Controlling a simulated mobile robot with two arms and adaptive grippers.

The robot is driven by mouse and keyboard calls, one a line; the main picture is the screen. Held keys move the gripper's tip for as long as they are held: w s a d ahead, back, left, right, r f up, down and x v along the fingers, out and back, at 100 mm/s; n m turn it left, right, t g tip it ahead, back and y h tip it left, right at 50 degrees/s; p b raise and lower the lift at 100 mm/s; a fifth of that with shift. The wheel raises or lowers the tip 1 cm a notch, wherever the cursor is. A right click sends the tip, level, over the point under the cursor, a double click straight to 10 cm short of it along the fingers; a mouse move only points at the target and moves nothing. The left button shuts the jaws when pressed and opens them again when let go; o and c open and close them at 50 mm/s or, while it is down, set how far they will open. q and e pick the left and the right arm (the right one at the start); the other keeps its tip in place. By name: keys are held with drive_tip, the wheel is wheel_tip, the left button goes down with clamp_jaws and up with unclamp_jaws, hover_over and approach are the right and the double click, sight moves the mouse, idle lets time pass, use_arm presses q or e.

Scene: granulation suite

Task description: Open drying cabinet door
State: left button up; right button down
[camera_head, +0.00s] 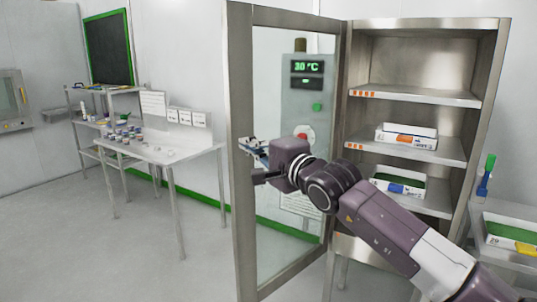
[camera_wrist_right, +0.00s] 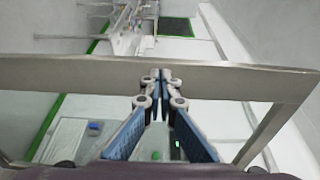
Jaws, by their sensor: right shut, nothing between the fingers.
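The drying cabinet (camera_head: 420,24) is a steel cabinet with shelves. Its glass door with a metal frame (camera_head: 241,200) stands swung wide open to the left, and the inside is exposed. My right gripper (camera_head: 248,147) is at the door's far-left frame post, on the inner side of the glass, with my arm reaching across the cabinet front. In the right wrist view, its fingers (camera_wrist_right: 162,76) are shut with nothing between them, and the tips overlap the door frame bar (camera_wrist_right: 80,73). I cannot tell whether they touch it. My left gripper is out of view.
White trays (camera_head: 405,137) sit on the cabinet shelves. A panel reading 30 °C (camera_head: 307,67) shows through the glass. A side table with a tray (camera_head: 512,236) stands at right. A bench (camera_head: 165,152) with small containers stands at left; the floor before it is clear.

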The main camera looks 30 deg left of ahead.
drive_tip(key=v, duration=0.8)
